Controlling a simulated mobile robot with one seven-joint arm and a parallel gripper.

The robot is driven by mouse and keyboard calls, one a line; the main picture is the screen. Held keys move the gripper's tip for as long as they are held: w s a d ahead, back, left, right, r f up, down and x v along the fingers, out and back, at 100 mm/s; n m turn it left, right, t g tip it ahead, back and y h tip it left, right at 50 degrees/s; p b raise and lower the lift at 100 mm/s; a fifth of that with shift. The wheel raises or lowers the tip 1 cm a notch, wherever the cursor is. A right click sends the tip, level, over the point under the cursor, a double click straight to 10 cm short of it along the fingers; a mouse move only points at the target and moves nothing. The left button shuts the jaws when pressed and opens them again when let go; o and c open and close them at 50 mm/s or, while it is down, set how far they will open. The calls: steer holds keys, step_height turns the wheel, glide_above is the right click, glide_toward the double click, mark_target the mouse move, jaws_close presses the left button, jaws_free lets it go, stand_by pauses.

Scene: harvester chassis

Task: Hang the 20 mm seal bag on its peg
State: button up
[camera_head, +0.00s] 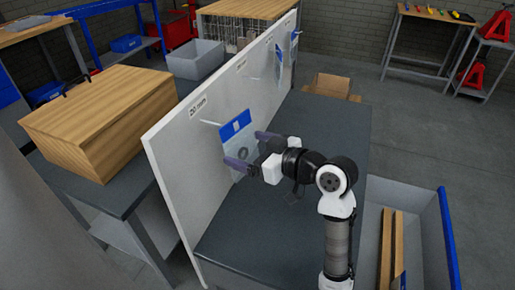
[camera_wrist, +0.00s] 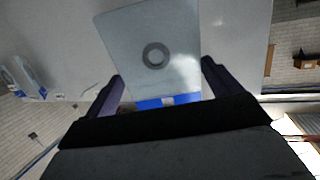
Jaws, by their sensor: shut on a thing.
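The seal bag (camera_head: 237,141) is clear with a blue header and a dark ring inside. My gripper (camera_head: 252,150) is shut on it, one finger at each side edge. In the wrist view, the bag (camera_wrist: 157,62) with its grey ring lies between the fingers, its blue header nearest the palm. The white board (camera_head: 176,153) carries a "20 mm" label (camera_head: 198,106). A thin pale peg (camera_head: 209,123) sticks out below the label, just left of the blue header. I cannot tell whether the peg passes through the header's hole.
Other bags (camera_head: 279,63) hang farther along the board, near a second label (camera_head: 241,64). A grey bench top (camera_head: 245,235) lies below my gripper. A cardboard box (camera_head: 332,85) stands at its far end, and a wooden box (camera_head: 100,115) stands behind the board.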

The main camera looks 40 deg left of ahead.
mark_target(240, 147)
steer(key=shift+s+a+f+p, duration=0.1)
steer(key=shift+s+a+p, duration=0.15)
steer(key=shift+a, duration=0.75)
steer(key=shift+s+a+p, duration=0.25)
steer(key=shift+a, duration=0.75)
steer(key=shift+s+a+f+b, duration=0.15)
steer(key=shift+a+f+b, duration=0.4)
steer(key=shift+a, duration=0.2)
steer(key=o, duration=0.8)
